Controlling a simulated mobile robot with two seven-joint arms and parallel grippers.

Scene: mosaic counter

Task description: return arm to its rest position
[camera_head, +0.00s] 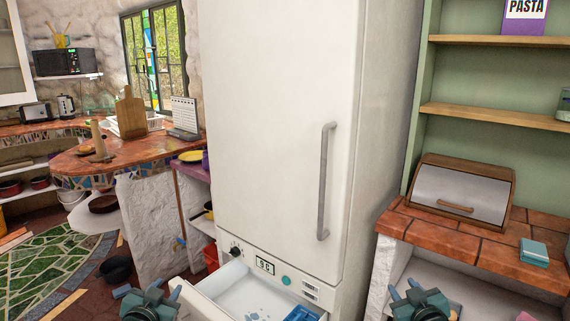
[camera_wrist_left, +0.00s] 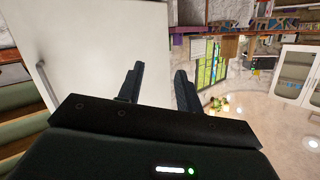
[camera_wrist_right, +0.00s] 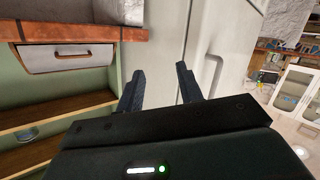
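My left gripper (camera_head: 162,293) is at the bottom of the head view, left of the fridge's open lower drawer. In the left wrist view its two fingers (camera_wrist_left: 158,88) stand apart with nothing between them. My right gripper (camera_head: 408,288) is at the bottom right of the head view, in front of the shelf unit's lower part. In the right wrist view its fingers (camera_wrist_right: 160,86) stand apart and empty. Neither gripper visibly touches anything.
The white fridge (camera_head: 275,120) fills the middle. Its lower drawer (camera_head: 232,290) is pulled out, with a blue item (camera_head: 302,313) inside. A bread box (camera_head: 462,188) and a teal box (camera_head: 534,252) sit on the tiled counter (camera_head: 440,232) at right. A black bowl (camera_head: 116,269) is on the floor at left.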

